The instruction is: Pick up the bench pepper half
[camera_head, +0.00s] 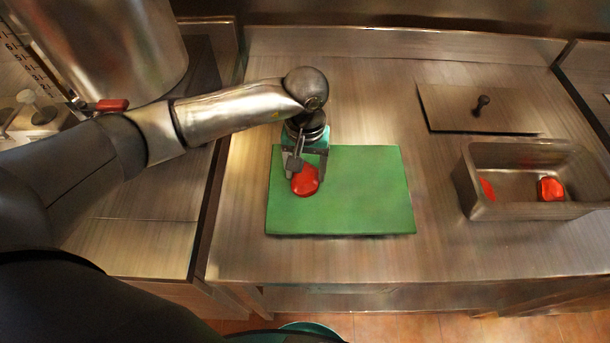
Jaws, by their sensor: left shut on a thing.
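A red pepper half (306,181) is at the left part of the green cutting board (365,195) on the steel bench. My left gripper (305,176) points down over the board and is shut on this pepper half. The gripper's fingers hide part of the pepper's upper side. I cannot tell whether the pepper still touches the board. My right gripper does not show.
A steel pan (515,211) at the right holds a red piece (550,189); another red patch shows on its left inner side. A flat lid with a knob (480,104) lies behind it. A large metal pot (110,45) stands at the back left. The bench front is clear.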

